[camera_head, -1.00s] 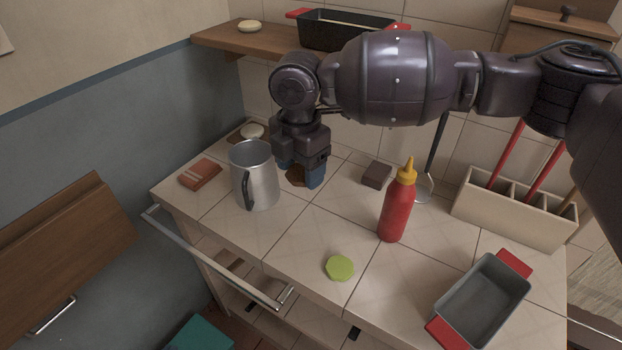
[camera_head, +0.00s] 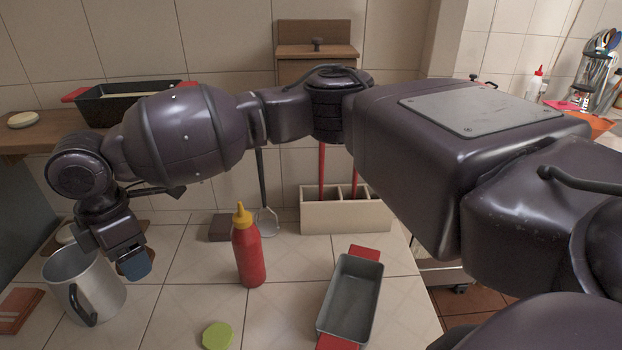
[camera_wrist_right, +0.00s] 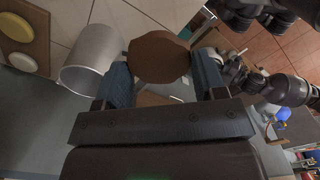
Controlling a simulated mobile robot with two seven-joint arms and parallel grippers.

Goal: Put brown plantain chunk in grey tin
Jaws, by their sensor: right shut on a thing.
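My right gripper (camera_head: 131,262) is shut on the brown plantain chunk (camera_wrist_right: 158,57), which shows between its blue fingers in the right wrist view. In the head view the chunk is mostly hidden by the gripper, beside and behind the metal mug. The grey tin (camera_head: 350,296) is a rectangular pan with red handles on the front right of the counter; its visible inside is empty. My right gripper is well to the left of it. My left gripper is not in view.
The metal mug (camera_head: 88,290) stands close to my right gripper. A red bottle (camera_head: 248,256) with a yellow cap stands between gripper and tin. A green disc (camera_head: 217,335) lies in front. A utensil holder (camera_head: 345,212) and brown block (camera_head: 220,228) are behind.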

